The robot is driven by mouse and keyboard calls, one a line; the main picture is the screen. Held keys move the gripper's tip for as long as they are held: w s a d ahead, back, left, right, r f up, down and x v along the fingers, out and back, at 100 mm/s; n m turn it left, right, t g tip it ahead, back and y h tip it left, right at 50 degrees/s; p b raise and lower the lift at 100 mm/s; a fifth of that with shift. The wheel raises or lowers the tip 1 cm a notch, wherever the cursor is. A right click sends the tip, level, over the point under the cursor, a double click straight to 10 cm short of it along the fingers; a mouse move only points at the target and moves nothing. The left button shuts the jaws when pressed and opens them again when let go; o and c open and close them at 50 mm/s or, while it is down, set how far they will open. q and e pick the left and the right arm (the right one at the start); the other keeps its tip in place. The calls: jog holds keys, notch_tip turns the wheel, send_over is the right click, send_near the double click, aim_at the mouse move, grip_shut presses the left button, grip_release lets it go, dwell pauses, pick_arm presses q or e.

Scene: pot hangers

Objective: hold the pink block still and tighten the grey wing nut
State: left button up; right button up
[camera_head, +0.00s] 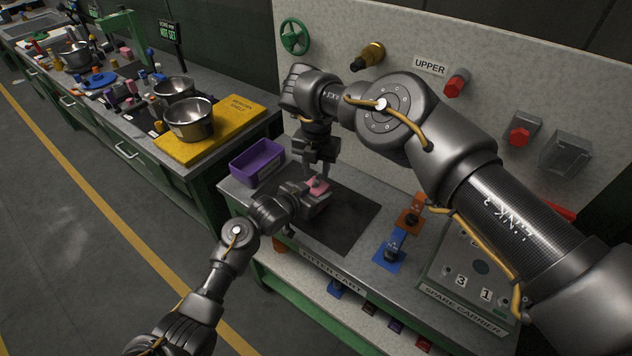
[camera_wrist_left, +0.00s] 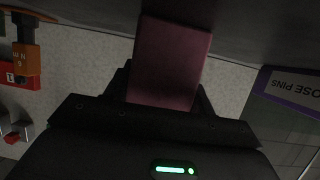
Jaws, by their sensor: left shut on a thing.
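The pink block (camera_head: 318,187) shows as a small patch over the dark mat (camera_head: 350,216) on the cart. My left gripper (camera_head: 314,194) is shut on it from the near left side. In the left wrist view the block (camera_wrist_left: 170,65) rises dark pink from between the jaws. My right gripper (camera_head: 316,174) points down right above the block, its fingers at or near the block's top. I cannot tell whether its fingers are open or shut. The grey wing nut cannot be made out; the right fingers cover the top of the block.
A purple bin (camera_head: 257,163) stands at the cart's back left; its label (camera_wrist_left: 295,88) shows in the wrist view. Blue (camera_head: 390,252) and orange (camera_head: 410,218) bracket pieces stand right of the mat. A grey panel (camera_head: 480,50) with knobs rises behind. My right arm spans the right side.

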aim_at(316, 181)
jog(key=shift+f, duration=0.15)
jog(key=shift+f, duration=1.35)
jog(key=shift+c, duration=0.5)
grip_shut()
